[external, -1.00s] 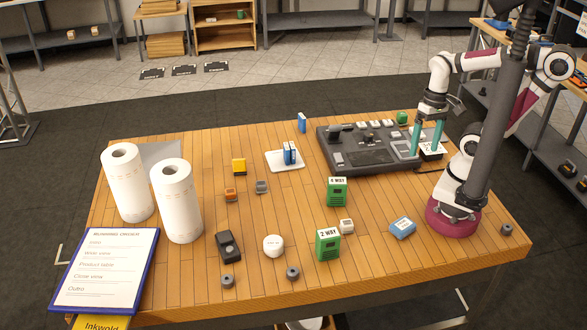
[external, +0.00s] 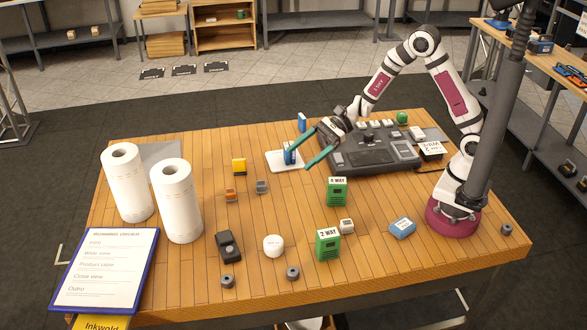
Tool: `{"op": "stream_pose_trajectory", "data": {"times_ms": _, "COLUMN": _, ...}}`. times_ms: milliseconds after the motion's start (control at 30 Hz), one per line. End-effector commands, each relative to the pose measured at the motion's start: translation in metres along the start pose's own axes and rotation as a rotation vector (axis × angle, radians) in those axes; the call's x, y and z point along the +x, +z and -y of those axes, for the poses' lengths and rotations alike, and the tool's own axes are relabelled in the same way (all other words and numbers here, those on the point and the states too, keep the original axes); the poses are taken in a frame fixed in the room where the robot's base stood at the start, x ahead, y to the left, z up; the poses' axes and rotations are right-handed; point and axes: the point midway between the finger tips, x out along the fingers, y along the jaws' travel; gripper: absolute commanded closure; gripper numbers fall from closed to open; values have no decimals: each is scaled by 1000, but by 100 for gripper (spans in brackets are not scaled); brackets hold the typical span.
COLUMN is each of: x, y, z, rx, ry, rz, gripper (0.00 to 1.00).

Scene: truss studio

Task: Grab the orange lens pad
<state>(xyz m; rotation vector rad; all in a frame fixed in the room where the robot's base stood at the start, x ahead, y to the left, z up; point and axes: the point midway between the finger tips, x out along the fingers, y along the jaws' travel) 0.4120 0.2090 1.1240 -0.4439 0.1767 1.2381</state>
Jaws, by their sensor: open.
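The orange lens pad (external: 231,195) is a small orange block with a greyish part, lying on the wooden table left of centre. My gripper (external: 299,158) has two teal fingers spread apart with nothing visible between them gripped. It hangs over the area of the white tray, to the right of and farther back than the orange pad, clearly apart from it. Its fingers point down and to the left.
The white tray (external: 274,160) holds a blue item. Green boxes (external: 328,244) stand toward the front. Paper rolls (external: 178,205) stand to the left.

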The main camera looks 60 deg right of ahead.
Motion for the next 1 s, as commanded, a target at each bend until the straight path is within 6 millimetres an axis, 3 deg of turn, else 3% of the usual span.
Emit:
{"op": "stream_pose_trajectory", "data": {"times_ms": 33, "x": 17, "y": -36, "z": 20, "rx": 122, "ry": -93, "rz": -8, "gripper": 20}}
{"op": "stream_pose_trajectory", "data": {"times_ms": 100, "x": 30, "y": -80, "z": 42, "rx": 254, "ry": -220, "rz": -28, "gripper": 20}}
{"op": "stream_pose_trajectory", "data": {"times_ms": 233, "x": 38, "y": -129, "z": 59, "rx": 380, "ry": -349, "rz": -60, "gripper": 20}}
{"op": "stream_pose_trajectory", "data": {"times_ms": 600, "x": 114, "y": -146, "z": 87, "rx": 397, "ry": -369, "rz": -64, "gripper": 20}}
{"op": "stream_pose_trajectory", "data": {"times_ms": 867, "x": 140, "y": -149, "z": 97, "rx": 398, "ry": -369, "rz": -65, "gripper": 20}}
{"op": "stream_pose_trajectory", "data": {"times_ms": 1000, "x": 167, "y": -153, "z": 107, "rx": 396, "ry": -368, "rz": -63, "gripper": 20}}
